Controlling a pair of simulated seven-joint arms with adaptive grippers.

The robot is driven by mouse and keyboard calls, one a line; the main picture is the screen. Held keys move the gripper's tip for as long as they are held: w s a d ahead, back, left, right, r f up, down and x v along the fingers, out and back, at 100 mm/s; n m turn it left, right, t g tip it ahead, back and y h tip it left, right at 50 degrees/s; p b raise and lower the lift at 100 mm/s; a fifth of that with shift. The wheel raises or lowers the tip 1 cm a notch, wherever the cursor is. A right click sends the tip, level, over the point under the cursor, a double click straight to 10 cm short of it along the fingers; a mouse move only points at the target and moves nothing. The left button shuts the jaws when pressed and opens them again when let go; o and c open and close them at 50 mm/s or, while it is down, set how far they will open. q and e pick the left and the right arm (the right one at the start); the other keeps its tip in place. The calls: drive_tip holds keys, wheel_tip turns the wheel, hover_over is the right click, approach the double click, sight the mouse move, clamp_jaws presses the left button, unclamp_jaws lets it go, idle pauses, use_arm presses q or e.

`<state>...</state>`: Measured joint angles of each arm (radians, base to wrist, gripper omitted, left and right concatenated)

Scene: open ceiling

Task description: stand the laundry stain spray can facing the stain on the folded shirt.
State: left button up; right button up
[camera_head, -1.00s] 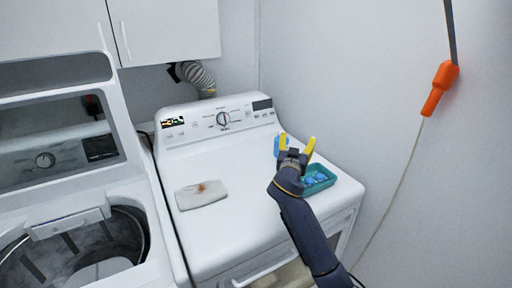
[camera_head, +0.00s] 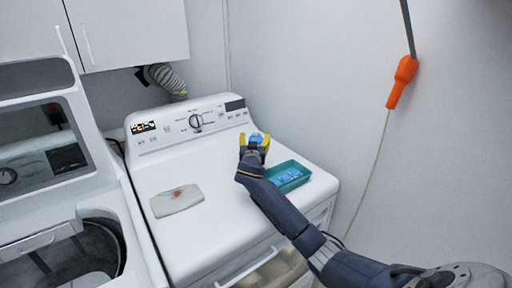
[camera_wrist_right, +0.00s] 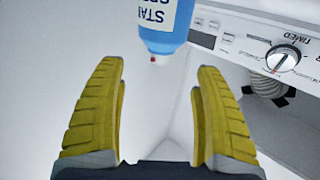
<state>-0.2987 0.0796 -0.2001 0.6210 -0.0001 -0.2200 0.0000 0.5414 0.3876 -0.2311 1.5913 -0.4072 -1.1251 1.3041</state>
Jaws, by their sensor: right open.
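The stain spray can (camera_head: 257,136) shows as a small blue shape at the back of the dryer top, mostly hidden behind my right gripper (camera_head: 254,147). In the right wrist view the can (camera_wrist_right: 165,22) is white and blue with upside-down lettering and a small red spot. It is just ahead of the open yellow fingers (camera_wrist_right: 160,75), in line with the gap and not gripped. The folded shirt (camera_head: 165,206) lies flat on the dryer top, left of the gripper, with a reddish-brown stain (camera_head: 177,193). My left gripper is not in view.
A teal tray (camera_head: 301,181) holding blue items sits right of my right gripper, close to my forearm. The dryer's control panel (camera_head: 195,122) rises behind. The open washer (camera_head: 60,240) is at left. The dryer top between shirt and gripper is clear.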

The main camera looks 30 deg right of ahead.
sight(256, 134)
drive_tip(key=shift+x, duration=3.3)
drive_tip(key=shift+f, duration=0.1)
clamp_jaws()
